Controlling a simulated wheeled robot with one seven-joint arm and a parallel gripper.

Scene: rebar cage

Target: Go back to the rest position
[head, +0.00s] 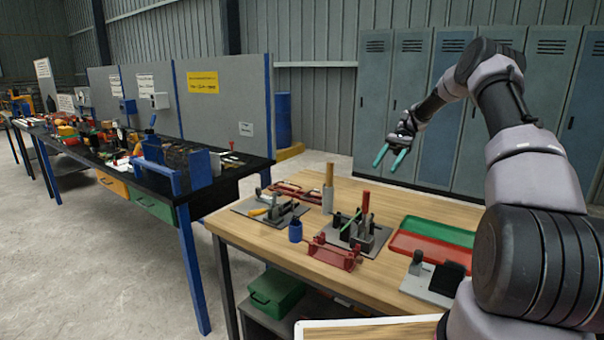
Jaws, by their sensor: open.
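My gripper (391,158) is open, with its two teal fingers apart and nothing between them. It hangs in the air above the back right part of the wooden table (290,251), in front of the lockers. My arm reaches in from the right edge and bends over at the top. The gripper is clear of the table and of the tools on it.
On the table stand a fixture with a red handle (365,201), a red bracket (333,255), a blue cup (295,231), and red and green trays (431,246). Blue-grey lockers (410,75) stand behind. A cluttered workbench (160,205) runs along the left.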

